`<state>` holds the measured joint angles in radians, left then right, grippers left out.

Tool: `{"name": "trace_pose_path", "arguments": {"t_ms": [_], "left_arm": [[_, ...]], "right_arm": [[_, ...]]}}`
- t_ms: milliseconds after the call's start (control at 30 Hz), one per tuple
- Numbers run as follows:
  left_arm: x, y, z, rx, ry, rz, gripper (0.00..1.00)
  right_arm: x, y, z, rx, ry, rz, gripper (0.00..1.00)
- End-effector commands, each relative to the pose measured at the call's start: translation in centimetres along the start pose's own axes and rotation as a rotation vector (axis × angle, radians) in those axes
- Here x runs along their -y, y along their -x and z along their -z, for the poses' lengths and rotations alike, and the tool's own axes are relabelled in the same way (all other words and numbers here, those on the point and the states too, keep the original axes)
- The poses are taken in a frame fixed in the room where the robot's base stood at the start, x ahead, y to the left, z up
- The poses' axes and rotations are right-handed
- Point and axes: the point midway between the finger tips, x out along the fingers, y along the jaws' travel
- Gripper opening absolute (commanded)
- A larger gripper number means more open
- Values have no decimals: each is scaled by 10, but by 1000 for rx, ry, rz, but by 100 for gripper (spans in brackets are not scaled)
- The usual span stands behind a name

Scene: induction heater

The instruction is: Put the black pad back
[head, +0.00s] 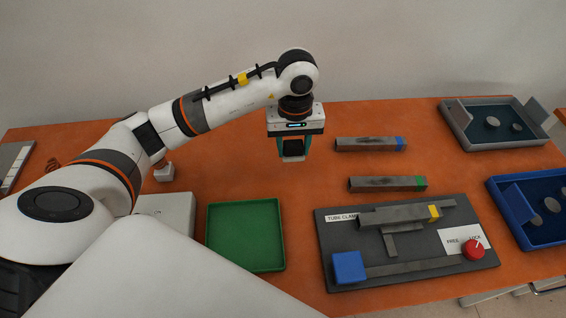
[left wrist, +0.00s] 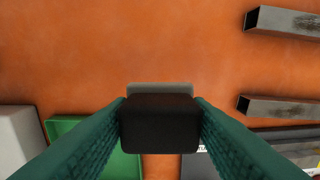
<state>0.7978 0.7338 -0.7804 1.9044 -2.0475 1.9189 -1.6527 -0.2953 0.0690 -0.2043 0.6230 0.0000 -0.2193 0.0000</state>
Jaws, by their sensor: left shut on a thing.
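My left gripper (head: 293,150) points down above the middle of the orange table, its two green fingers shut on the black pad (head: 293,147). In the left wrist view the black pad (left wrist: 160,125) sits between the fingertips (left wrist: 160,118), with a lighter grey strip along its far edge. The pad appears held above the table, behind and to the right of the green tray (head: 245,236). The green tray is empty. My right gripper is not in view.
Two grey tubes, blue-ended (head: 368,144) and green-ended (head: 385,184), lie right of the gripper. The tube clamp board (head: 340,243) holds a yellow-ended tube (head: 395,217) and has a red knob (head: 473,249). Grey (head: 467,139) and blue (head: 507,221) bins stand far right. A pale box (head: 166,208) stands left.

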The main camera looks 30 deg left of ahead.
Motion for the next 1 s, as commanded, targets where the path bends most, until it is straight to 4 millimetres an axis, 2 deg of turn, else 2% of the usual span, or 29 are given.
{"name": "trace_pose_path", "arguments": {"t_ms": [133, 300, 567, 733, 800, 1000], "left_arm": [[-2, -18, -1, -5, 20, -3, 23], [-2, -49, -1, -5, 20, -2, 23], [-1, -73, -1, -2, 18, -1, 23], [-2, -96, -1, -3, 19, -2, 23], [-1, -102, -1, -2, 18, 0, 23], [-1, -103, -2, 1, 17, 1, 23]], "right_arm": [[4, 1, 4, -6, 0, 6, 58], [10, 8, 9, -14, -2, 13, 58], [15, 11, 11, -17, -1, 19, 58], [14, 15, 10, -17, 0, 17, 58], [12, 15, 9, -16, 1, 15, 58], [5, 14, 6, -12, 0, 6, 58]]}}
